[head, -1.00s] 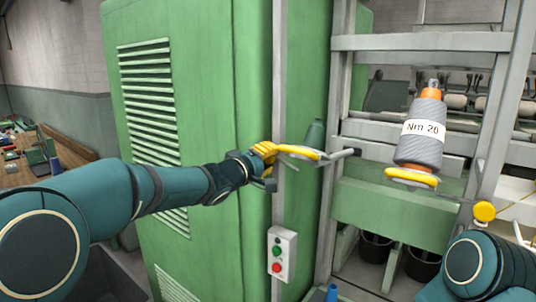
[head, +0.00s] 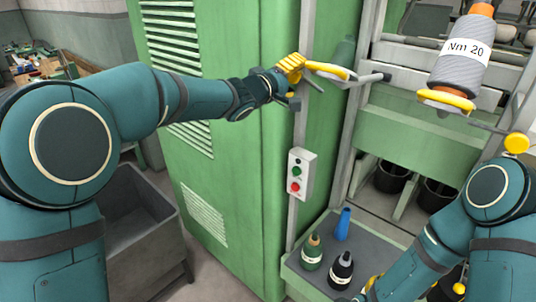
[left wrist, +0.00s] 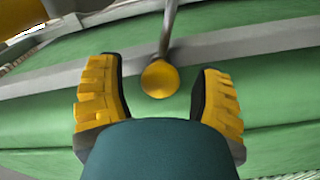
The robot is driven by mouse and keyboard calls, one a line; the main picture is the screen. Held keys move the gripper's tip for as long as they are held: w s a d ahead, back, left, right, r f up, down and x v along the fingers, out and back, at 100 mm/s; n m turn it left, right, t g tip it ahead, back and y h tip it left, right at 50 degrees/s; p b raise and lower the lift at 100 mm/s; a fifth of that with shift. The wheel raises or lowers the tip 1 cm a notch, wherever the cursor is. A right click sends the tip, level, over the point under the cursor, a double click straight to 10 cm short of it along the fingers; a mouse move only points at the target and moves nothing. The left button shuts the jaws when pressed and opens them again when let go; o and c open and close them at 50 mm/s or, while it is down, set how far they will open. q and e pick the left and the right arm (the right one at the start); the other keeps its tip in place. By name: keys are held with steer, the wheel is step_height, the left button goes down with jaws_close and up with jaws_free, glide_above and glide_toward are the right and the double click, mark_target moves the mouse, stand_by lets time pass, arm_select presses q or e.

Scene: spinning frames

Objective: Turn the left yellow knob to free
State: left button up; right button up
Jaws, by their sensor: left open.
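The left yellow knob (left wrist: 160,79) shows in the left wrist view as a round yellow end on a grey rod. It sits between the two yellow fingers of my left gripper (head: 292,78), with a gap on each side. My left gripper is open around it, beside the green cabinet. In the head view the gripper mostly hides this knob. The right yellow knob (head: 516,143) stands at the right, near the "Nm 20" bobbin (head: 461,55). My right gripper (head: 373,287) is low by the bottom edge, only partly seen; its jaws are unclear.
A yellow disc (head: 329,71) with a dark green cone is just right of my left gripper. A control box (head: 300,174) with green and red buttons is on the cabinet (head: 233,190). A grey tray (head: 295,263) holds small bottles. A grey bin (head: 135,235) stands lower left.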

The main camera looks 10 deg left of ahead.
arm_select(q)
steer(key=n+b, duration=0.3)
steer(key=n, duration=0.1)
steer(key=shift+f, duration=0.1)
steer(key=v, duration=1.4)
step_height(320, 180, down, 28)
steer(key=m+g+y+b, duration=0.2)
steer(key=g+y+b, duration=0.1)
steer(key=y, duration=0.1)
steer(key=shift+w+d, duration=0.3)
